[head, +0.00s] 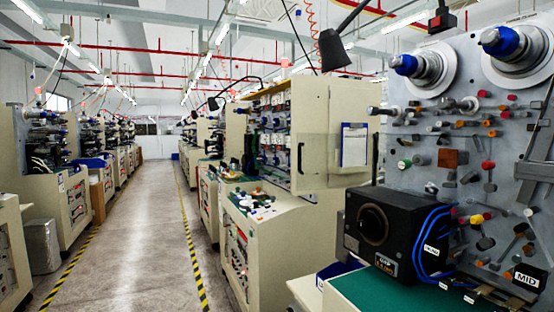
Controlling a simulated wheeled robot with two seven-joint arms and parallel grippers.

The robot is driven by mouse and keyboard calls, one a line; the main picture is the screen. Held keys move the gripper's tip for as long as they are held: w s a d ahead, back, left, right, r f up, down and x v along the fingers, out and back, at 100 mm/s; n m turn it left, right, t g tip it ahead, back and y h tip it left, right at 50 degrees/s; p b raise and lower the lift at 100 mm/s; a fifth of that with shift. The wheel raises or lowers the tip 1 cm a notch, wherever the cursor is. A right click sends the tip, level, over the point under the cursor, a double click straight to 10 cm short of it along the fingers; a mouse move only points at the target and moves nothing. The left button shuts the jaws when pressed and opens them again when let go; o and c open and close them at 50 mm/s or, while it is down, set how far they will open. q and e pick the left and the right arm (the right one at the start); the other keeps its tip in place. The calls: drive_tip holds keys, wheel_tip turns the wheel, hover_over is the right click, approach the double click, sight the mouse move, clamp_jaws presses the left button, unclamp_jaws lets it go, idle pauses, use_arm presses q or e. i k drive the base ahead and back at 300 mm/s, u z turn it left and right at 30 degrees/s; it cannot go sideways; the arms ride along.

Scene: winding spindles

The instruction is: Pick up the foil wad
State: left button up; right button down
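I cannot make out a foil wad anywhere in the head view. Small mixed items (258,201) lie on the worktop of the middle machine, too small to tell apart. Neither of my grippers shows in this view.
A winding machine (478,150) with spindles and rollers fills the right side, with a black box (385,228) and green worktop (372,292) before it. A grey bin (42,246) stands at the left. The aisle floor (135,240) between the yellow-black floor lines is clear.

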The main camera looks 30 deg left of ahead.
sight(431, 188)
drive_tip(key=u, duration=1.75)
drive_tip(key=i, duration=3.4)
drive_tip(key=z, duration=3.8)
drive_tip(key=i, duration=0.5)
drive_tip(key=k, duration=0.55)
